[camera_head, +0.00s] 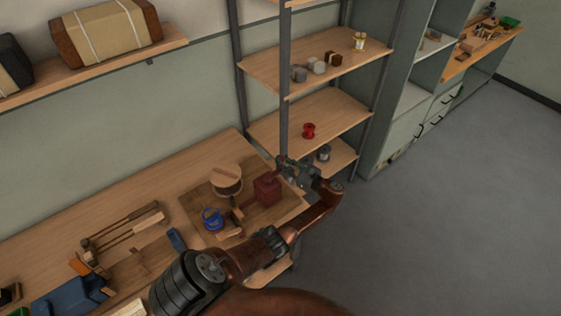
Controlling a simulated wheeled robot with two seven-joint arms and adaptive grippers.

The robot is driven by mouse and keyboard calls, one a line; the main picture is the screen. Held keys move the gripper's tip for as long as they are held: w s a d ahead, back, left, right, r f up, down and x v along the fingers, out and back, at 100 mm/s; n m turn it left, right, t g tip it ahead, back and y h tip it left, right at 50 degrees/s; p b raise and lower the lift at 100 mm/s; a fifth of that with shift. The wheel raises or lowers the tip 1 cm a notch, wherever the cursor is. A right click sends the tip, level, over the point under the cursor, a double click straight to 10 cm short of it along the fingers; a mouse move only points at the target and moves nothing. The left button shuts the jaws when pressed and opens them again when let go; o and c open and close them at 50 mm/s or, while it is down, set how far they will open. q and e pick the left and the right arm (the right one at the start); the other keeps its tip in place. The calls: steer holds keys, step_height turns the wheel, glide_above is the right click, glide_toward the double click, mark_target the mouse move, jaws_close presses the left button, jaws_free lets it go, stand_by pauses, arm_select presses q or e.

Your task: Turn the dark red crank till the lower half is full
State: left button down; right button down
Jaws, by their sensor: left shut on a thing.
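A dark red boxy machine (267,190) stands on a brown board (290,208) at the right end of the wooden bench. My left gripper (284,164) is at the machine's upper right side and shut, apparently on the dark red crank; the gripper hides the crank, so its angle cannot be told. A round wooden piece (226,177) with a pale top stands left of the machine. Whether its lower half is full is too small to tell. My right gripper is not in view.
A blue spool (212,218) stands at the board's front left. Wooden tools (125,230) and a blue tool (70,299) lie further left on the bench. A shelf rack with a red spool (309,130) stands close behind my left gripper. Open floor lies right.

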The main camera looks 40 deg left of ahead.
arm_select(q)
steer(key=shift+w+r, duration=0.1)
steer(key=c, duration=1.8)
jaws_free()
steer(key=d, duration=1.2)
steer(key=shift+w, duration=0.35)
steer(key=shift+c, duration=0.2)
